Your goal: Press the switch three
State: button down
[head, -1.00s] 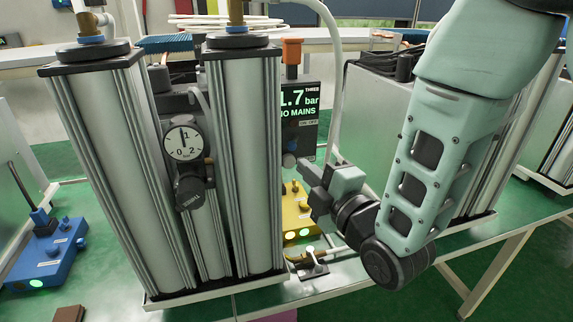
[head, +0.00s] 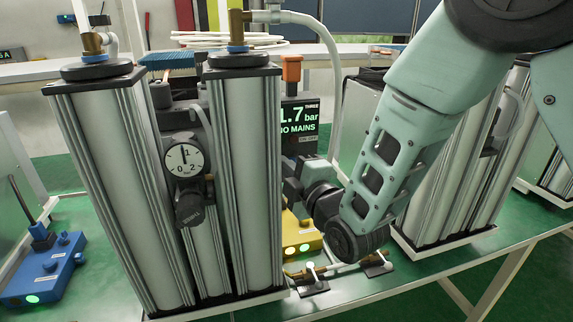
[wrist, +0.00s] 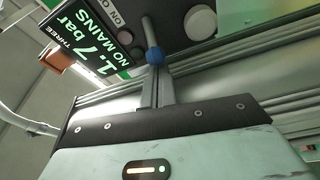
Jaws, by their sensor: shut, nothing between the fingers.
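The panel marked THREE (head: 299,124) stands behind the front columns and reads 1.7 bar, NO MAINS; in the wrist view its screen (wrist: 88,45) appears tilted. By its ON OFF label in the wrist view, a grey lever with a blue rounded tip (wrist: 155,57) sticks out towards me. My gripper (wrist: 155,72) is shut and empty, its fingertips at or very near the blue tip; I cannot tell whether they touch. In the head view my gripper (head: 290,178) is just below the panel, beside the right front column, and the lever is hidden.
Silver columns (head: 245,180) with a pressure gauge (head: 184,160) stand close to the left of my gripper. A yellow box (head: 301,236) with lit buttons sits below it. More columns (head: 450,190) stand to the right. A pale round knob (wrist: 200,22) is beside the lever.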

jog(key=shift+s+d+n+g+y+b, duration=0.1)
jog(key=shift+d+n+g+y+b, duration=0.35)
jog(key=shift+y+b, duration=0.3)
jog(key=shift+s+d+n+g+y+b, duration=0.1)
jog(key=shift+d+n+g+y+b, duration=0.1)
jog(key=shift+n+g+y+b, duration=0.45)
jog(key=shift+d, duration=0.1)
jog(key=d+n+g+y+b, duration=0.1)
jog(key=n+g+y+b, duration=0.1)
jog(key=g, duration=0.1)
jog(key=d+n+g+y+b, duration=0.2)
jog(key=n+g+b, duration=0.1)
jog(key=g, duration=0.1)
jog(key=w+d+n+g+y+b, duration=0.1)
jog(key=n+g+y+b, duration=0.1)
jog(key=g+b, duration=0.1)
jog(key=shift+d+n+g, duration=0.3)
jog(key=shift+g, duration=0.1)
jog(key=shift+w, duration=0.1)
